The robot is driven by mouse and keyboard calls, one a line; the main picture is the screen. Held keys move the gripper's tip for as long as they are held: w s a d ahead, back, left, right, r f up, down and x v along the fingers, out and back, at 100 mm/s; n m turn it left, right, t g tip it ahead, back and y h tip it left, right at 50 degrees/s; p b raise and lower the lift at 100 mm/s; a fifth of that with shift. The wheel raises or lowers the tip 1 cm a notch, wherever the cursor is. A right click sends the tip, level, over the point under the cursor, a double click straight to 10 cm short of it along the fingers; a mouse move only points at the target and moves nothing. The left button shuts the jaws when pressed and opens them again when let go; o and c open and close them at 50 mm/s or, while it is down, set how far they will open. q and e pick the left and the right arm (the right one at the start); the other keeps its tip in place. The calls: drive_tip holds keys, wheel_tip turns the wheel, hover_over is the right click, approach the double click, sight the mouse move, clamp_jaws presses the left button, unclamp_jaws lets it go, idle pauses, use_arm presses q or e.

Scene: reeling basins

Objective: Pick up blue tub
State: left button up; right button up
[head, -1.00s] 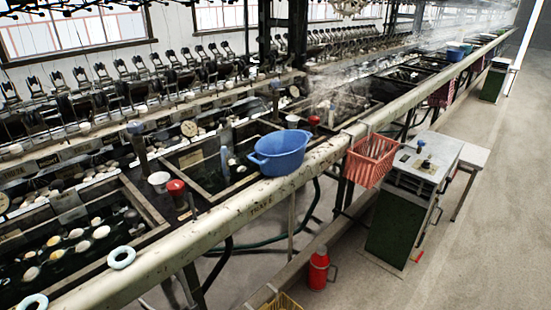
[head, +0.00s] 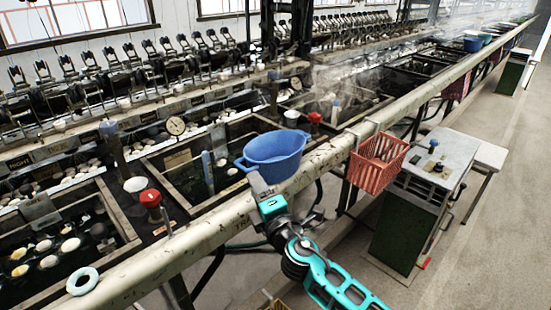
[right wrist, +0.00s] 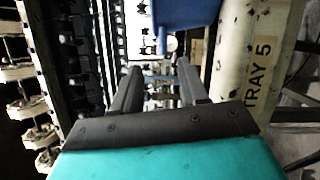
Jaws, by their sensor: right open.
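The blue tub (head: 277,160) sits upright on the long pale rail beside the basins in the head view, its handle toward the left. It also shows at the top of the right wrist view (right wrist: 185,12), just beyond my fingertips. My right gripper (head: 258,184) is at the near left side of the tub, close to its wall. In the right wrist view its two fingers (right wrist: 158,75) stand apart with nothing between them. I cannot tell whether a finger touches the tub. My left gripper is not in view.
The pale rail (head: 215,222) runs diagonally past basins (head: 190,180) of dark water. A red basket (head: 378,162) hangs on it to the right, by a green cabinet (head: 405,225). A red-topped valve (head: 151,200) stands left of my gripper.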

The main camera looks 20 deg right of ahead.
sight(247, 170)
drive_tip(key=shift+w+b, duration=0.35)
drive_tip(key=shift+w, duration=3.6)
clamp_jaws()
